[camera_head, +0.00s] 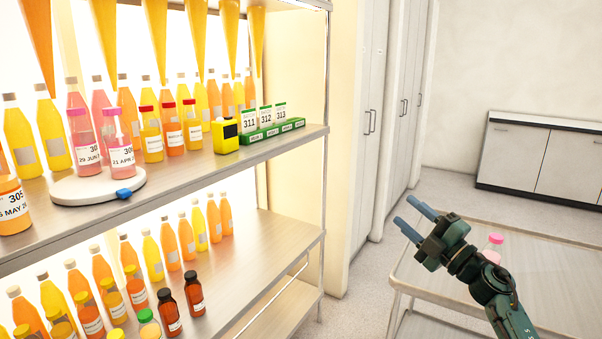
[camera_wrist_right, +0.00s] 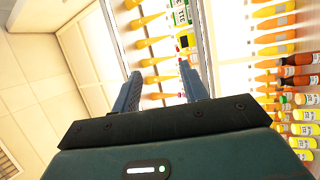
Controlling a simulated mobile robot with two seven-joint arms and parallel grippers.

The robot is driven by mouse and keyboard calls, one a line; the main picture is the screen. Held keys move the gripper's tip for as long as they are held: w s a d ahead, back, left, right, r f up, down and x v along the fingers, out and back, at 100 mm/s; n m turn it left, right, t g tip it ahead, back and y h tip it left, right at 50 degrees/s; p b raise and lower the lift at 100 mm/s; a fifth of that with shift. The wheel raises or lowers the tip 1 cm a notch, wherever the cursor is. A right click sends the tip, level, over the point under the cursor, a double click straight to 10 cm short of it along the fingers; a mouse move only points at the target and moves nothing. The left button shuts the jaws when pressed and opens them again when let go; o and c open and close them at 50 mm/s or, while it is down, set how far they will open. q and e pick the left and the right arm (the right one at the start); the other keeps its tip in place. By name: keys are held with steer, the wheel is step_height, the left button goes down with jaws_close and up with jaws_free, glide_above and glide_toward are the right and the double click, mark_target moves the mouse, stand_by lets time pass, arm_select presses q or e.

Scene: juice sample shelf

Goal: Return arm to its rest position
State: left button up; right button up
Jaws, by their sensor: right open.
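My right gripper (camera_head: 416,218) is open and empty, held in the air above the left part of a table at the right of the head view. Its two blue fingers point up and left toward the shelf. In the right wrist view the spread fingers (camera_wrist_right: 160,92) have nothing between them, with shelf bottles seen sideways beyond. My right arm (camera_head: 497,290) comes in from the lower right. My left gripper is not in view.
The shelf (camera_head: 225,165) at left holds many bottles, a round white turntable (camera_head: 70,196), a yellow device (camera_head: 225,136) and green card holders (camera_head: 270,132). A pink-capped bottle (camera_head: 495,242) is on the table (camera_head: 560,262), partly behind my arm. A cabinet (camera_head: 540,158) stands far right. Floor shows between shelf and table.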

steer(key=w+d+m+t+h, duration=0.3)
steer(key=d+m+t+h, duration=0.1)
steer(key=d+m+h, duration=0.75)
step_height(320, 180, down, 8)
steer(key=w+d+m+g+h, duration=0.1)
steer(key=m+g+h, duration=0.3)
steer(key=m, duration=0.6)
steer(key=s+a+f+n+g+y, duration=0.1)
steer(key=s+a+f+g+y, duration=0.1)
steer(key=s+a+f, duration=0.55)
steer(key=s+a+f+n+g+y, duration=0.15)
steer(key=s+a+f, duration=0.35)
steer(key=s+f, duration=0.55)
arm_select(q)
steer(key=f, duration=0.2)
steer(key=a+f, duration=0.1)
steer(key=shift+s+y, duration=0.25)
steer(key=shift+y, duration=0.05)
arm_select(e)
steer(key=s+a+f+g+y, duration=0.1)
steer(key=s+a+f, duration=0.2)
steer(key=s, duration=0.7)
steer(key=s+a+f+m+g+y, duration=0.1)
steer(key=s+a+f, duration=0.3)
steer(key=s, duration=0.7)
steer(key=shift+s+a+f+g+y, duration=0.15)
steer(key=shift+a+f+g+y, duration=0.15)
steer(key=shift+a+g, duration=0.5)
